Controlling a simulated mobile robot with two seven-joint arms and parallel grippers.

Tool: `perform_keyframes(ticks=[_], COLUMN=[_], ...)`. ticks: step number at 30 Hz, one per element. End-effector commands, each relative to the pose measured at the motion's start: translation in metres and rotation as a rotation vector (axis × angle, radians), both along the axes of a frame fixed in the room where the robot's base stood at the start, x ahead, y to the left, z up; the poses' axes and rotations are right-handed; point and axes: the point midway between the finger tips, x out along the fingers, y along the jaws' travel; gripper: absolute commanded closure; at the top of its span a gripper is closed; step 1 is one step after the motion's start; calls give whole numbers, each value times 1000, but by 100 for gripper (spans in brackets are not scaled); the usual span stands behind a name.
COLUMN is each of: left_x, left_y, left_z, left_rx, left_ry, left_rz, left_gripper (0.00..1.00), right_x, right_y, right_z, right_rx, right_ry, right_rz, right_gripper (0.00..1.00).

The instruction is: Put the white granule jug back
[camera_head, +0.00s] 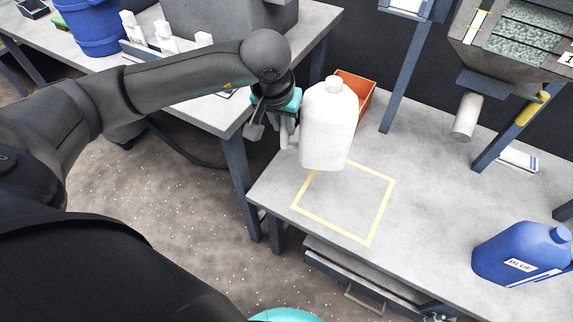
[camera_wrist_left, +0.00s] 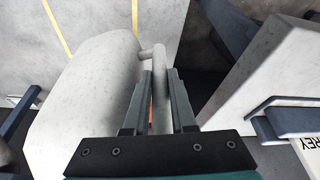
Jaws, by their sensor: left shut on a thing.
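The white granule jug (camera_head: 328,125) is upright in the head view, over the far left part of a yellow outlined square (camera_head: 368,241) on the grey table. I cannot tell for sure whether its base touches the table. My left gripper (camera_head: 285,120) is at the jug's left side, shut on its handle. In the left wrist view the gripper's two fingers (camera_wrist_left: 158,100) sit around the upright handle, and the jug's body (camera_wrist_left: 85,95) fills the left.
A blue jug (camera_head: 515,258) stands at the table's right. An orange bin (camera_head: 357,92) is behind the white jug. A hopper with a screen (camera_head: 520,40) and a spout (camera_head: 466,117) stands at the back right. The table's middle is clear.

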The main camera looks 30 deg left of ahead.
Motion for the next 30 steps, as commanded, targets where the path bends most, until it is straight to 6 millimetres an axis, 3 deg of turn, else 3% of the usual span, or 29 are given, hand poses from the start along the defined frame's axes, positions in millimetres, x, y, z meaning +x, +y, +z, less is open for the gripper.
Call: perform_keyframes(ticks=[12,30], left_x=[0,1], left_y=[-1,-1], left_z=[-75,-128], left_rx=[-2,-2], left_ry=[0,-1], left_rz=[0,0], left_gripper=[100,100], right_x=[23,41], right_y=[13,15], right_z=[43,83], right_rx=[18,27], right_ry=[-32,-93], right_rz=[-5,-6], right_gripper=[50,50])
